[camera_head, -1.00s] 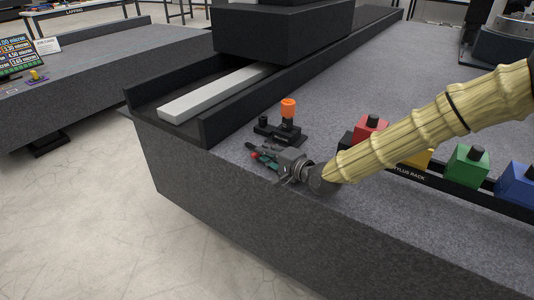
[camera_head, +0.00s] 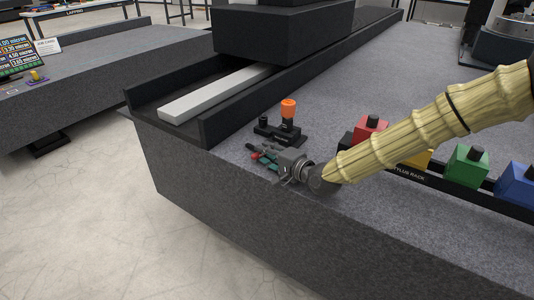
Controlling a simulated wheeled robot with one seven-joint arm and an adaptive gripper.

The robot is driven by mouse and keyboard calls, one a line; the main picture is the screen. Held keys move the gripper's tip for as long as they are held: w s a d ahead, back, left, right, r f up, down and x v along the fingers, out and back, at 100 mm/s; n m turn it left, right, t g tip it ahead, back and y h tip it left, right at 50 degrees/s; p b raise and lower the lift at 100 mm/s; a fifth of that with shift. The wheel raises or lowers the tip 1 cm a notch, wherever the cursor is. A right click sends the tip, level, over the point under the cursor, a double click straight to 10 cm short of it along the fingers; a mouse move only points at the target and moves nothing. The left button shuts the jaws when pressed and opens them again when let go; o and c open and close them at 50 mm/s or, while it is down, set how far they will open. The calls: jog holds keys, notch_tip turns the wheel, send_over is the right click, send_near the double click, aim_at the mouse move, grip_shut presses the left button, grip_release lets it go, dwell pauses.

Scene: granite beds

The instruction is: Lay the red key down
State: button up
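A small red piece (camera_head: 254,156), which looks like the red key, is at the fingertips of my gripper (camera_head: 257,153), low over the near left part of the granite bed. The fingers look spread apart, with the red piece at or between them. Most of the key is hidden by the fingers. The view is too small to tell whether it touches the stone or a finger.
A black fixture with an orange knob (camera_head: 288,108) stands just behind my gripper. A stylus rack with red (camera_head: 369,129), yellow, green (camera_head: 467,166) and blue (camera_head: 515,184) blocks lies to the right, partly behind my arm. The bed's front edge is close.

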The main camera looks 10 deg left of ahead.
jog(key=shift+s+d+f, duration=0.45)
jog(key=shift+s+d, duration=0.1)
jog(key=shift+d, duration=0.05)
jog(key=shift+s+d+p, duration=0.35)
jog(key=shift+d, duration=0.2)
jog(key=shift+f+p+v, duration=0.15)
jog(key=shift+v, duration=0.5)
jog(key=shift+f+p+v, duration=0.1)
jog(key=shift+p+v, duration=0.05)
jog(key=shift+v, duration=0.5)
jog(key=shift+s+d, duration=0.2)
jog(key=shift+d, duration=0.1)
jog(key=shift+s+d, duration=0.1)
jog(key=shift+d, duration=0.05)
jog(key=v, duration=0.6)
jog(key=shift+r, duration=0.2)
jog(key=shift+v, duration=0.8)
jog(key=shift+r, duration=0.2)
